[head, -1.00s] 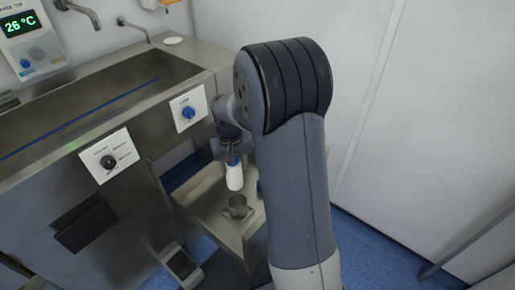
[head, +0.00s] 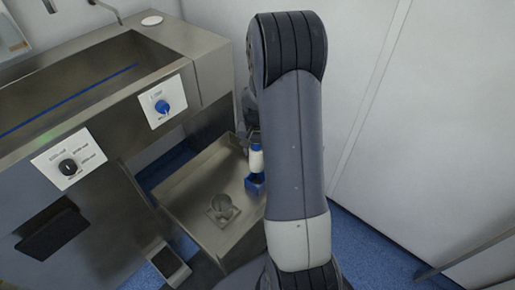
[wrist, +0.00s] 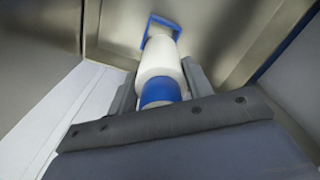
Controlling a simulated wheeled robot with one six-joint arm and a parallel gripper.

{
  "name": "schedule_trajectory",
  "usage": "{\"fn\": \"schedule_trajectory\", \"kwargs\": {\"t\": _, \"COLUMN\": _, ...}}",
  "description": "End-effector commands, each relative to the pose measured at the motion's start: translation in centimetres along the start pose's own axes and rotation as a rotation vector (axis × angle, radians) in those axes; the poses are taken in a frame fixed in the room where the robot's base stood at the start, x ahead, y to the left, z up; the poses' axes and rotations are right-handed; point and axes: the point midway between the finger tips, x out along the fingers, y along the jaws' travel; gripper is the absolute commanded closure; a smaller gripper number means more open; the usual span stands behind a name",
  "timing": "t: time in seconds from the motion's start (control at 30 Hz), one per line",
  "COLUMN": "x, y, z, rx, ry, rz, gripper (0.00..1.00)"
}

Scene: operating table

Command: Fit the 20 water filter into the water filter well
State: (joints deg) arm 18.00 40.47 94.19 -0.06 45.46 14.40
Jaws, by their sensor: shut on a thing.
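The white water filter with a blue band (wrist: 160,70) is between the two fingers of my gripper (wrist: 162,80), which is shut on it. In the head view the filter (head: 257,160) shows as a small white and blue cylinder, partly behind my arm. A round metal cup on a square base (head: 222,207), which looks like the filter well, stands in the steel tray to the left of and nearer than the filter. A blue square-edged piece (head: 255,184) shows just below the filter; whether they touch is hard to tell. It also shows beyond the filter in the wrist view (wrist: 164,24).
The steel tray (head: 190,194) has raised edges and bare floor around the cup. The sink unit (head: 110,185) with two control panels stands to the left. A white wall (head: 420,110) rises on the right. A pedal-like box (head: 168,264) is at the front.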

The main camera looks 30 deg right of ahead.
Motion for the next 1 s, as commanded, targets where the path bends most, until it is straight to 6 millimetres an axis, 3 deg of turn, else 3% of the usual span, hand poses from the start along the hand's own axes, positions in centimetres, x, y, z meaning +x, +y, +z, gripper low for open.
{"fn": "schedule_trajectory", "kwargs": {"t": 0.7, "x": 5.4, "y": 0.0, "z": -0.1, "rx": 0.001, "ry": -0.001, "rz": 0.001, "gripper": 0.78}}
{"fn": "schedule_trajectory", "kwargs": {"t": 1.0, "x": 5.8, "y": 0.0, "z": -0.1, "rx": 0.001, "ry": -0.001, "rz": 0.0, "gripper": 0.78}}
